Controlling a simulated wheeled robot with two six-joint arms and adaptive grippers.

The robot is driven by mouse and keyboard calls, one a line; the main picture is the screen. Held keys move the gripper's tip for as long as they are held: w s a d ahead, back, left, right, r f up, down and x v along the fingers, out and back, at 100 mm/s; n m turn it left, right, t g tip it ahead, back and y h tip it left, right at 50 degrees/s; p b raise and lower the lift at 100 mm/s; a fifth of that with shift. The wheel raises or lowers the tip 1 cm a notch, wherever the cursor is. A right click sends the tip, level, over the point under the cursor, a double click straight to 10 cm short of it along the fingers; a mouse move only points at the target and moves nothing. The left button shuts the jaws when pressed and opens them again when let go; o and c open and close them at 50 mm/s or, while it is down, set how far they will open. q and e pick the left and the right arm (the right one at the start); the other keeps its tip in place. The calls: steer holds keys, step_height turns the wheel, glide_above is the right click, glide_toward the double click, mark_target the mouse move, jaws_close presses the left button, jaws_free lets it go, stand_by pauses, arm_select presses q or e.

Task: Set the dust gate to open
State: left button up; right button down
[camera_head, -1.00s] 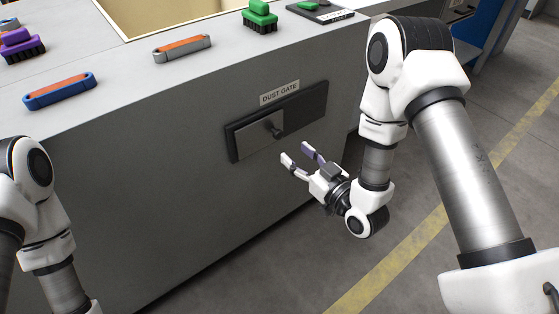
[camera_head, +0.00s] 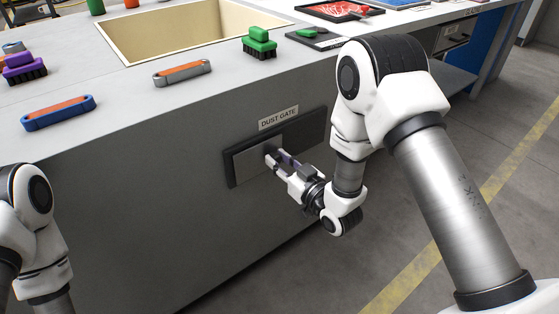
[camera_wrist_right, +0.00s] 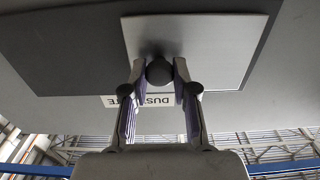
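The dust gate is a grey sliding plate (camera_head: 250,160) in a dark frame (camera_head: 312,128) on the bench's front. The plate covers the frame's left part in the head view, and the dark part to its right is uncovered. The "DUST GATE" label (camera_head: 278,118) is above it. My right gripper (camera_head: 277,156) is at the plate's round dark knob (camera_wrist_right: 159,71). In the right wrist view, its fingertips close in on both sides of the knob and appear to touch it. My left gripper is out of view; only part of the left arm shows at the left edge.
On the bench top are a blue-and-orange bar (camera_head: 58,113), a grey-and-orange bar (camera_head: 182,72), a purple brush (camera_head: 24,67), a green brush (camera_head: 260,43) and a beige open basin (camera_head: 185,30). The floor right of the bench is clear around a yellow line (camera_head: 420,266).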

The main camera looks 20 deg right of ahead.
steer(key=w+d, duration=0.1)
steer(key=d, duration=0.3)
steer(key=w+d+p, duration=0.1)
steer(key=w+d, duration=0.1)
steer(key=d, duration=0.2)
steer(key=w+d+p, duration=0.1)
steer(key=d, duration=0.3)
steer(key=shift+w+d+r, duration=0.1)
steer(key=shift+w+d, duration=0.2)
steer(key=shift+d, duration=0.05)
steer(key=shift+w+d, duration=0.2)
steer(key=shift+d, duration=0.15)
steer(key=c, duration=1.3)
jaws_free()
steer(key=o, duration=0.4)
steer(key=shift+d, duration=0.1)
